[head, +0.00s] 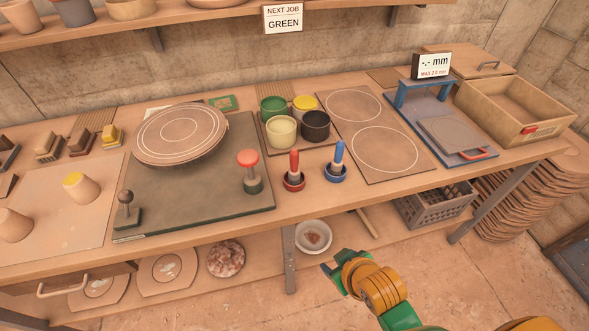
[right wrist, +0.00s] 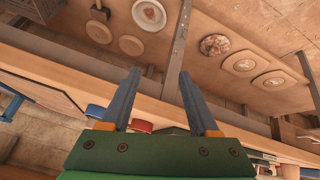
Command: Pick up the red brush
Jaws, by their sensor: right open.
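The red brush (head: 294,168) stands upright in a dark red holder (head: 293,184) near the front edge of the bench, in the head view. A blue brush (head: 339,158) stands upright in a blue holder (head: 335,174) just right of it. My right gripper (head: 330,270) is in front of the bench, below the brushes in the picture and apart from them. In the right wrist view its two blue-grey fingers (right wrist: 160,78) are spread, with nothing between them. A red round part (right wrist: 141,127), seemingly the red holder, shows behind the gripper body. My left gripper is not in view.
Paint cups, including a black one (head: 315,126), stand in a tray behind the brushes. A green press base (head: 190,205) with a red-topped knob (head: 247,158) lies left. A board with two circles (head: 385,148) lies right. The bench front edge separates my right gripper from the brushes.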

